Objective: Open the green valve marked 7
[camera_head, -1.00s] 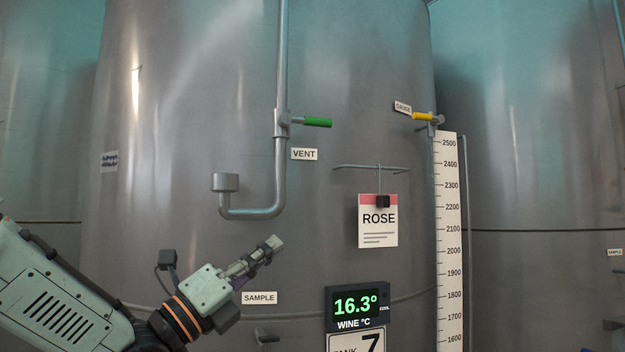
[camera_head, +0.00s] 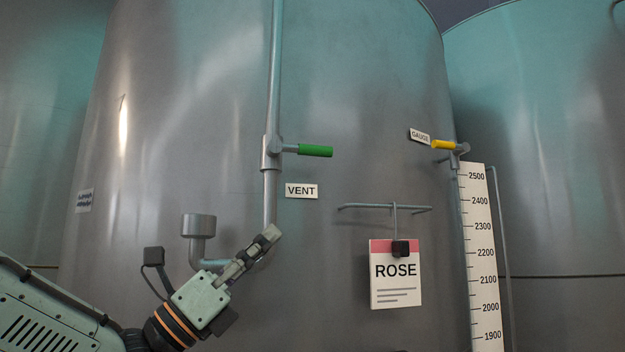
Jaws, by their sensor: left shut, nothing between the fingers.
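The valve with the green handle (camera_head: 315,151) sits on the vertical vent pipe (camera_head: 275,60) on the front of a steel tank. Its handle points right, level and across the pipe. The tag below it reads VENT (camera_head: 301,191); no 7 shows on the valve. My left gripper (camera_head: 270,234) is shut and empty, below and left of the green handle and apart from it. It covers part of the pipe's lower bend; I cannot tell whether it touches the pipe. My right gripper is not in view.
A cup-shaped pipe end (camera_head: 198,225) stands left of my left gripper. A yellow gauge handle (camera_head: 443,145), a scale (camera_head: 480,250) and a ROSE card (camera_head: 396,285) on a bar (camera_head: 365,207) are to the right. The space around the green handle's free end is clear.

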